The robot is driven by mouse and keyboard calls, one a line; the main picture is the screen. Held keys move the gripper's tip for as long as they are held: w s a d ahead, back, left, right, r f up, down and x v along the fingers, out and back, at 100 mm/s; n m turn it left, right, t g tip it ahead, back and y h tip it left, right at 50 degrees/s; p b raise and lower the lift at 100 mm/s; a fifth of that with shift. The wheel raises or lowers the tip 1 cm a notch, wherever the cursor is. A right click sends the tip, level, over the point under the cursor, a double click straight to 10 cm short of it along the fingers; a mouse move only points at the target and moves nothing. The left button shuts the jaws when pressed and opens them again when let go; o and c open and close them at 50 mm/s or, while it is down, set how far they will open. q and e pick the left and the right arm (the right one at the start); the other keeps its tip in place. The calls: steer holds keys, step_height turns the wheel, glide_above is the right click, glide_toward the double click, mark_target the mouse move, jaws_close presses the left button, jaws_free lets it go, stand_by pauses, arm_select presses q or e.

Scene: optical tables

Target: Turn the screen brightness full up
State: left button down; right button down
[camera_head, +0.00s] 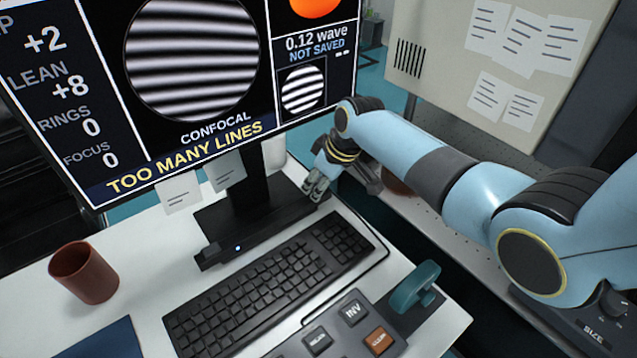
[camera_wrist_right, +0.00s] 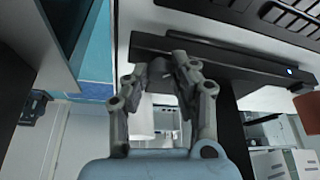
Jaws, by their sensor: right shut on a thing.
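The large screen (camera_head: 195,60) shows striped fringes, readings and the yellow words TOO MANY LINES. It stands on a dark stand with a long black bar (camera_head: 222,252) along its foot, which has a small blue light near its left end. The bar also shows in the right wrist view (camera_wrist_right: 230,62). My right gripper (camera_head: 318,188) is at the bar's right end. In the right wrist view its fingers (camera_wrist_right: 168,76) are closed around a small dark knob-like part (camera_wrist_right: 160,68) there, mostly hidden between them. Any brightness marking is not readable. My left gripper is not in view.
A black keyboard (camera_head: 270,285) lies in front of the bar. A key pad (camera_head: 345,325) and a teal handle (camera_head: 415,287) are nearer. A brown mug (camera_head: 84,273) stands at the left. Paper notes (camera_head: 180,192) hang below the screen. White table is bare between mug and keyboard.

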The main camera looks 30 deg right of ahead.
steer(key=c, duration=1.1)
jaws_free()
steer(key=shift+r, duration=0.1)
steer(key=v, duration=1.2)
steer(key=shift+d, duration=0.1)
